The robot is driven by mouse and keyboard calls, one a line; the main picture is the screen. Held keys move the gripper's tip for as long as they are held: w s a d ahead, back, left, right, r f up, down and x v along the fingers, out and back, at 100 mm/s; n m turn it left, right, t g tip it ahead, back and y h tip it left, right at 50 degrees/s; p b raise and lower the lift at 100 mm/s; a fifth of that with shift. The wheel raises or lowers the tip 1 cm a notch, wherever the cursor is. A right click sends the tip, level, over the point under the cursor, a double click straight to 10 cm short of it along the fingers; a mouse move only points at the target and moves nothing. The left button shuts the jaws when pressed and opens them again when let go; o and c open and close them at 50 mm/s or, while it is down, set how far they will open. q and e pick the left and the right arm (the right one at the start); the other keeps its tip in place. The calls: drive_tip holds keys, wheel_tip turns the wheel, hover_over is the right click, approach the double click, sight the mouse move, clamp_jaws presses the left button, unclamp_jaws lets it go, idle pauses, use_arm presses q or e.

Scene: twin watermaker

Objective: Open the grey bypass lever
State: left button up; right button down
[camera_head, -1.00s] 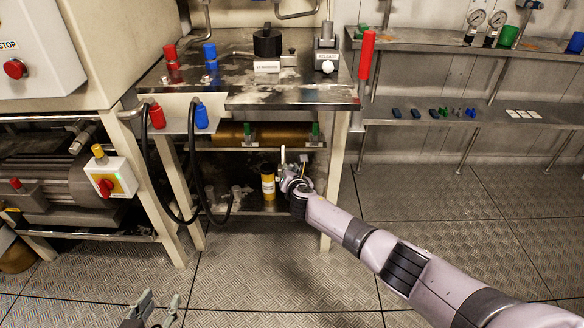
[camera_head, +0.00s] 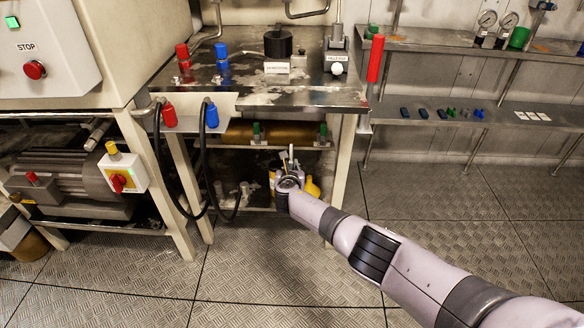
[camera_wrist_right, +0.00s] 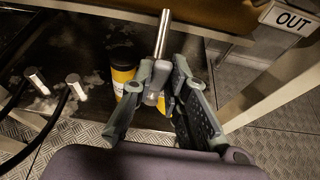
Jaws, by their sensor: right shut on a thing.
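The grey lever (camera_wrist_right: 155,85) hangs below the bench in the right wrist view, with a grey grip at its lower end and a bare metal rod (camera_wrist_right: 162,35) rising towards a brown pipe. My right gripper (camera_wrist_right: 157,82) has its two dark fingers on either side of the grey grip and is shut on it. In the head view my right gripper (camera_head: 288,180) is small, under the bench's lower pipe, and mostly covers the lever. My left gripper is outside the head view.
A yellow, black-capped container (camera_wrist_right: 122,68) stands close behind the gripper. White stubs (camera_wrist_right: 75,85) and black hoses (camera_head: 205,165) are to the left. An OUT sign (camera_wrist_right: 290,18) and a bench leg (camera_head: 346,170) are to the right. The floor in front is open.

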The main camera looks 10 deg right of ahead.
drive_tip(key=shift+a, duration=0.1)
drive_tip(key=c, duration=1.6)
unclamp_jaws()
drive_tip(key=shift+o, duration=0.2)
drive_tip(key=v, duration=1.2)
drive_tip(key=shift+w, duration=0.1)
